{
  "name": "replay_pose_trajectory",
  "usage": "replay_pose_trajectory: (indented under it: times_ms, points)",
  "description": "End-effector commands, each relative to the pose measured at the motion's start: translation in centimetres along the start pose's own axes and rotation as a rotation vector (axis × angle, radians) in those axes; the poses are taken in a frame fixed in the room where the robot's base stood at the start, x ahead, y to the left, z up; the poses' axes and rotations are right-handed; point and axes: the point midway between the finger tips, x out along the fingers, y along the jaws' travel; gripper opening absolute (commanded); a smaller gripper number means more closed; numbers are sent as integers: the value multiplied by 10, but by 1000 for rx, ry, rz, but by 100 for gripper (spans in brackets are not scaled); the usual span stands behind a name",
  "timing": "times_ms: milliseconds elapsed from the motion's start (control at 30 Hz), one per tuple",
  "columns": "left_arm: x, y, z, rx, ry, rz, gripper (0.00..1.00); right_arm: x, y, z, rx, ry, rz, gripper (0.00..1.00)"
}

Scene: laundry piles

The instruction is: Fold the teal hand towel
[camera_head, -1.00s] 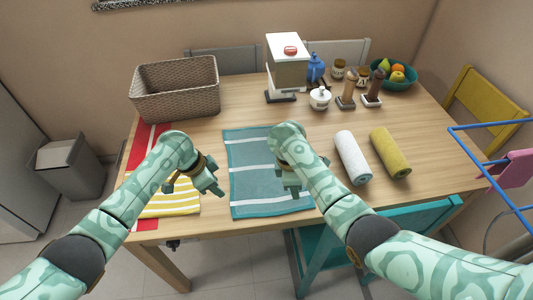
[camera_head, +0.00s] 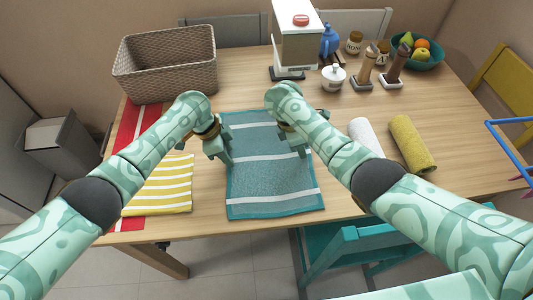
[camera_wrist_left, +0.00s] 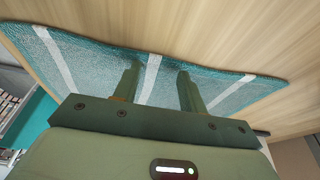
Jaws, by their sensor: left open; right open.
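The teal hand towel (camera_head: 270,180) with white stripes lies spread flat on the table in front of me. My left gripper (camera_head: 222,156) is at the towel's left edge, near its middle. In the left wrist view, its two fingers (camera_wrist_left: 158,75) are apart with the striped teal towel (camera_wrist_left: 105,62) beneath and between them; I cannot tell whether they touch it. My right gripper (camera_head: 303,147) is over the towel's right part, partly hidden by its own wrist. It is open.
A yellow striped cloth (camera_head: 165,185) and a red cloth (camera_head: 135,125) lie left of the towel. A wicker basket (camera_head: 165,65) stands behind. White (camera_head: 365,135) and yellow (camera_head: 410,143) rolled towels lie to the right. A teal chair (camera_head: 375,243) stands at the front edge.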

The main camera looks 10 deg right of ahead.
Motion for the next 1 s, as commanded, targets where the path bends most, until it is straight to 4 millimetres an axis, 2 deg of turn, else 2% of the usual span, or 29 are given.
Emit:
replay_pose_trajectory:
  times_ms: [400, 467, 700, 1000]
  points:
    - [8, 0, 3, -1, -1, 3, 42, 8, 0, -3, 0, 1, -3, 42]
    - [7, 0, 2, -1, -1, 2, 35, 7, 0, -2, 0, 1, -2, 35]
    - [7, 1, 3, -2, -2, 3, 1, 7, -1, -2, 0, 1, -3, 2]
    - [7, 1, 3, -2, -3, 4, 0, 7, -1, -2, 0, 1, -4, 0]
